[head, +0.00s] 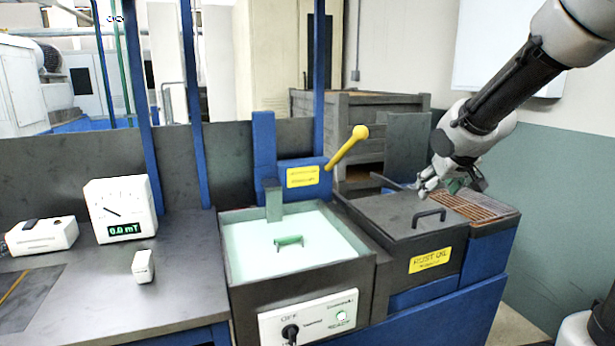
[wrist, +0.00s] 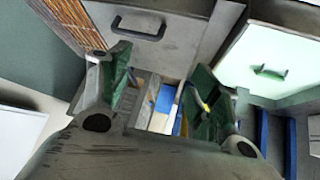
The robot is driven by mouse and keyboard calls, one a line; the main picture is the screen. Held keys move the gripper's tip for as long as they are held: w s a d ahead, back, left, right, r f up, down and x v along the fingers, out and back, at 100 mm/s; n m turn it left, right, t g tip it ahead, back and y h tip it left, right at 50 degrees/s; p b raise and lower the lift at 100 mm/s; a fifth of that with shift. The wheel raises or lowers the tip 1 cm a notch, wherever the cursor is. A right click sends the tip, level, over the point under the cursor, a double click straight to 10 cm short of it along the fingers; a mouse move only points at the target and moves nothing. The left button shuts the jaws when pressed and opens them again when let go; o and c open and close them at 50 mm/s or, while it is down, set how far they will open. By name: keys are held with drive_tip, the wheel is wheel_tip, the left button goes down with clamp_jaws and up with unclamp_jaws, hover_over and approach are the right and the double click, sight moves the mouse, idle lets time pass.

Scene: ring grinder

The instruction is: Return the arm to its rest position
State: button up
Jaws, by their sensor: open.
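My arm (head: 505,88) comes in from the upper right in the head view. My gripper (head: 440,183) hangs above the right part of the bench, over the dark box lid marked rust oil (head: 385,215). In the wrist view my gripper (wrist: 165,85) has its two green-padded fingers spread wide, with nothing between them. The lid's black handle (wrist: 138,28) shows beyond the fingers in that view, apart from them.
A pale green-filled tank (head: 300,262) with a green handle stands left of the lid. A yellow-knobbed lever (head: 345,148) rises behind it. A slatted brown rack (head: 470,212) lies right of the lid. A meter (head: 122,208) stands on the left bench.

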drive_tip(key=s+r+m+g, duration=0.1)
drive_tip(key=s+g, duration=0.2)
drive_tip(key=s, duration=2.5)
drive_tip(key=shift+d+r+g+y, duration=0.25)
drive_tip(key=shift+d+g+y, duration=0.05)
drive_tip(key=shift+d+g, duration=0.15)
